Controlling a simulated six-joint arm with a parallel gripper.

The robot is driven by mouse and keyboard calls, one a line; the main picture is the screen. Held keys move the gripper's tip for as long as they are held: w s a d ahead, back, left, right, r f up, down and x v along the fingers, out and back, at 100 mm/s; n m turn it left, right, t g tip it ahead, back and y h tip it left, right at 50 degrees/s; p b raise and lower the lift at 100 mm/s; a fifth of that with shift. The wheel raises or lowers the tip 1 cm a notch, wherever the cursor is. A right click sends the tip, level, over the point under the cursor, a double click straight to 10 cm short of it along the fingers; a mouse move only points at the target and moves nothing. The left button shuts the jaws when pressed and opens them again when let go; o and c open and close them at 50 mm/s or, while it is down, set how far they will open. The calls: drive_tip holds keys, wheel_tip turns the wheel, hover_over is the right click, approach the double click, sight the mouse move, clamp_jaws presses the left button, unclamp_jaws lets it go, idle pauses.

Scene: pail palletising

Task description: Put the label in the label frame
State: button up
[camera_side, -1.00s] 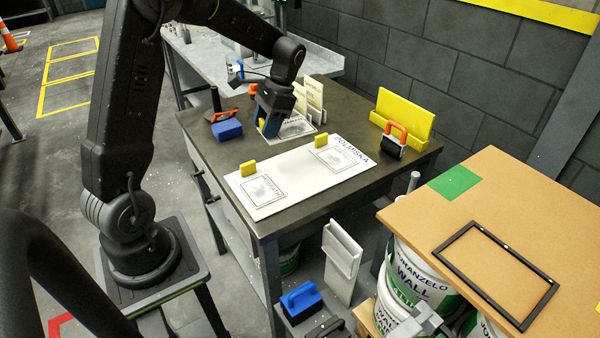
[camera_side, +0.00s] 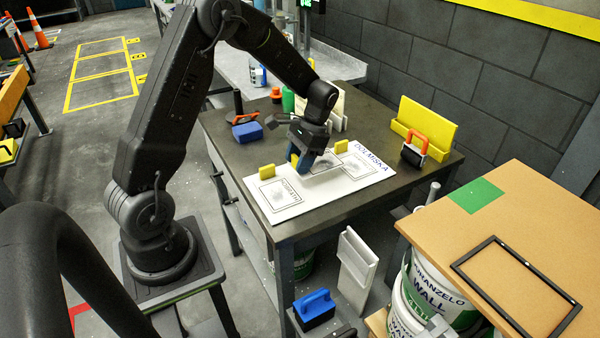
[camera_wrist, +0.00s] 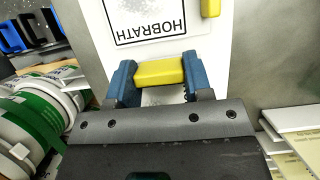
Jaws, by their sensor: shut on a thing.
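My gripper (camera_side: 300,158) is at the middle of the dark workbench, over the white labels. It is shut on a yellow block (camera_wrist: 160,72), the grip of a white label partly seen under the blue fingers in the wrist view. A label printed HOBRATH (camera_side: 285,192) lies at the bench's near side with its own yellow grip (camera_side: 267,171); it also shows in the wrist view (camera_wrist: 160,20). A label printed DOLMISKA (camera_side: 370,165) lies to the right. The held label's print and its gap above the others are unclear. The black label frame (camera_side: 537,272) lies flat on the tan board.
The tan board (camera_side: 540,210) with a green patch (camera_side: 476,195) is at the right, above several pails (camera_side: 430,290). A yellow holder (camera_side: 430,130) and an orange-handled block (camera_side: 412,153) stand at the bench's right. A blue block (camera_side: 247,132) sits at the left.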

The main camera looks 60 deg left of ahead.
sight(300, 183)
drive_tip(key=shift+w+d+f, duration=0.1)
drive_tip(key=shift+f, duration=2)
drive_tip(key=shift+f, duration=0.1)
drive_tip(key=o, duration=0.9)
